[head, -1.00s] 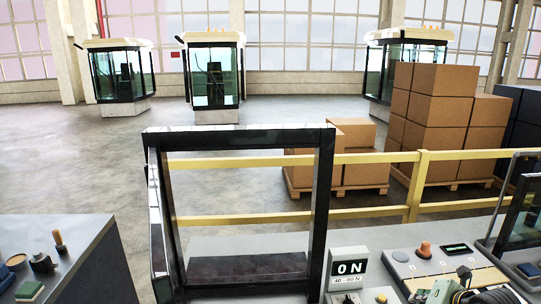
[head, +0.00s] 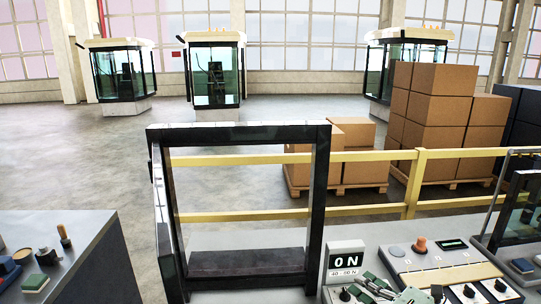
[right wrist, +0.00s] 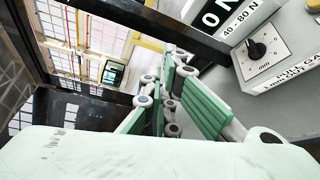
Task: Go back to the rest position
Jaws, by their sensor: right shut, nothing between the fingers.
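My right gripper (head: 388,290) shows at the bottom edge of the head view, just right of the force display box (head: 346,257) and in front of the control panel. In the right wrist view its green-padded fingers (right wrist: 172,100) are drawn together with nothing between them. They hang beside the display box (right wrist: 240,40) and its black knob, inside or close to the black frame; I cannot tell if they touch anything. My left gripper is not in view.
A tall black frame (head: 320,190) stands in the middle. The panel (head: 440,262) with knobs and an orange button lies right. A grey bench (head: 95,265) with small tools is at left. A yellow rail (head: 380,156) and stacked boxes (head: 440,110) stand behind.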

